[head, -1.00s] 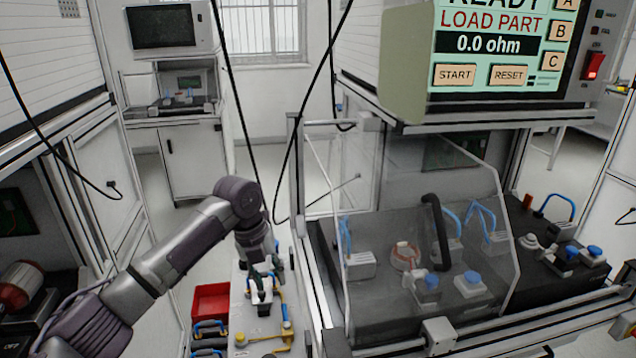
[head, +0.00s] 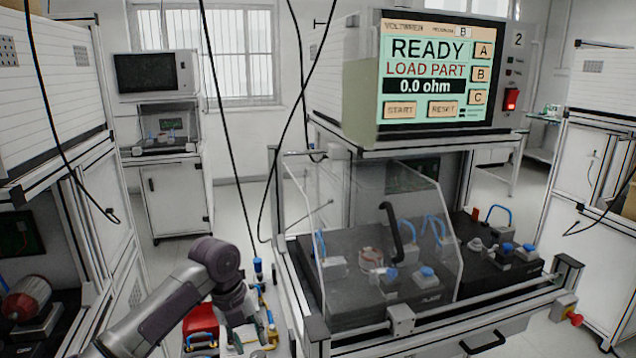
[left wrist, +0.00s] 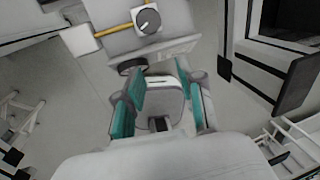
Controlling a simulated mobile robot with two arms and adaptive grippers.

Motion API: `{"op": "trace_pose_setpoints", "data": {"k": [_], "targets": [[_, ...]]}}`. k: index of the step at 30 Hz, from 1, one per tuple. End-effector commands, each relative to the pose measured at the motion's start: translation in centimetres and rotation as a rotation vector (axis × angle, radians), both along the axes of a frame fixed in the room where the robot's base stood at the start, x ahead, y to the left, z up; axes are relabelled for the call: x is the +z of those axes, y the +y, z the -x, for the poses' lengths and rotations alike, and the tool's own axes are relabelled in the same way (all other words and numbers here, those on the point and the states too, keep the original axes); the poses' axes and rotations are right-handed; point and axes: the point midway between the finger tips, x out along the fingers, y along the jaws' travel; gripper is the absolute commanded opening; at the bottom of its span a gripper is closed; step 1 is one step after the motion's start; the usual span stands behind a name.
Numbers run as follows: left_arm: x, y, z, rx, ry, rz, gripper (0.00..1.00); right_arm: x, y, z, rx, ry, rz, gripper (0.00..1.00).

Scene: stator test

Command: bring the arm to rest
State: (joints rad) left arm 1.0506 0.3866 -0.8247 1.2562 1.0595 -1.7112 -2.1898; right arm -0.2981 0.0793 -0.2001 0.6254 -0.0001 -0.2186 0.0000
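My left arm (head: 165,310) comes in from the lower left of the head view and bends down at a dark elbow joint. My left gripper (head: 240,335) hangs low at the bottom of that view, over a cart with tools, and its fingers are small and dark there. In the left wrist view the gripper (left wrist: 163,85) has its two teal-padded fingers apart, with no held part seen between them. A pale block-like shape shows between the fingers; I cannot tell what it is. My right gripper is in neither view.
A test station with a clear guard (head: 375,240) stands right of the arm; its screen (head: 430,70) reads READY, LOAD PART, 0.0 ohm. A red bin (head: 201,318) is beside the gripper. A knob box (left wrist: 147,20) with yellow cable lies ahead of the fingers. Cables hang overhead.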

Motion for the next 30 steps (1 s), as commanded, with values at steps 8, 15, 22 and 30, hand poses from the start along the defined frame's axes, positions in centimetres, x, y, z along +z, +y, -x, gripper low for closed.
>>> {"op": "trace_pose_setpoints", "data": {"k": [8,15,22,30], "targets": [[-4.2,-2.2,3.0,0.147,0.034,0.027,0.38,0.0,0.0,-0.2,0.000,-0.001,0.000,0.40],[-9.0,-4.8,7.9,0.417,0.083,0.085,0.38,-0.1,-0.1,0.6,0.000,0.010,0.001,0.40],[-13.8,-6.2,16.2,0.969,0.174,0.205,0.38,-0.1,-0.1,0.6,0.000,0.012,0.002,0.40],[-15.5,-2.0,25.3,1.761,0.256,0.324,0.38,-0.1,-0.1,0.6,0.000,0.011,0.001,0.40]]}}
